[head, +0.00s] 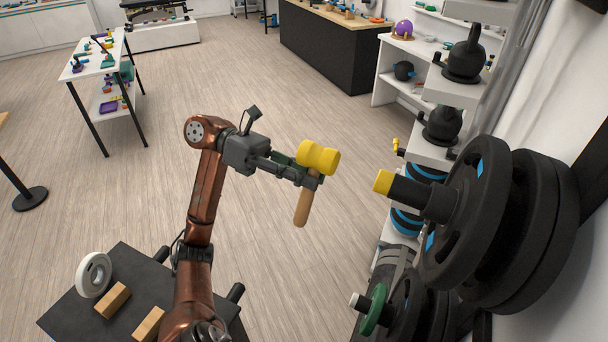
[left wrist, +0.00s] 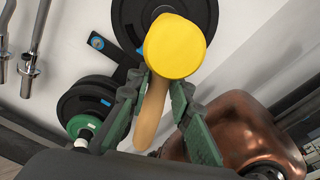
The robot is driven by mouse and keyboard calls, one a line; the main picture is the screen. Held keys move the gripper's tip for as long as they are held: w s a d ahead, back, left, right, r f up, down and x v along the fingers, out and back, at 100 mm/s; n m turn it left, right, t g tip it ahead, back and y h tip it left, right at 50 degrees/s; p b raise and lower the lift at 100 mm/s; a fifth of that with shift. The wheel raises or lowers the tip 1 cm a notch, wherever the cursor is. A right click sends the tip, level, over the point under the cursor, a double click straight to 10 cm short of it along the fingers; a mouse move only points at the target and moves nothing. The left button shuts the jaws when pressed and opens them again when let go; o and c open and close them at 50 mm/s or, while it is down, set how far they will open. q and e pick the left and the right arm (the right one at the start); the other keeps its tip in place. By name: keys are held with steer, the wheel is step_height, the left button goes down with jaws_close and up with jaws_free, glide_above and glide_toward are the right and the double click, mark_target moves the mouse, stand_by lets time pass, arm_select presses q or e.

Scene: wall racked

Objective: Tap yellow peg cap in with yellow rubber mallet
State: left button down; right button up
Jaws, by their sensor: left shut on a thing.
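The yellow rubber mallet (head: 318,157) has a yellow double-faced head and a tan wooden handle. My left gripper (head: 312,181) is shut on its handle just below the head and holds it in the air, handle hanging down. In the left wrist view the mallet head (left wrist: 174,46) is above the green fingers (left wrist: 160,95). The yellow peg cap (head: 383,182) sits on the end of a black peg (head: 423,197) that sticks out from the wall rack toward the left. The mallet head is left of the cap and apart from it in the head view. The cap is not visible in the left wrist view. My right gripper is not in view.
Black weight plates (head: 470,215) hang on the peg behind the cap. A lower peg with a green plate (head: 375,309) sticks out below. A white shelf with kettlebells (head: 464,60) stands behind. Floor (head: 260,270) left of the rack is clear.

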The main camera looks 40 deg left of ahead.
arm_select(q)
steer(key=b+x, duration=0.2)
steer(key=x, duration=0.4)
steer(key=shift+r, duration=0.15)
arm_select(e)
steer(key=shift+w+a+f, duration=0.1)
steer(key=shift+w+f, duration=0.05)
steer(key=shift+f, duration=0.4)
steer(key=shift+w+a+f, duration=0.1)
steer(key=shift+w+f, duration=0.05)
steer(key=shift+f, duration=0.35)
arm_select(q)
steer(key=shift+a, duration=0.1)
steer(key=shift+b+v, duration=0.4)
steer(key=shift+v, duration=2.1)
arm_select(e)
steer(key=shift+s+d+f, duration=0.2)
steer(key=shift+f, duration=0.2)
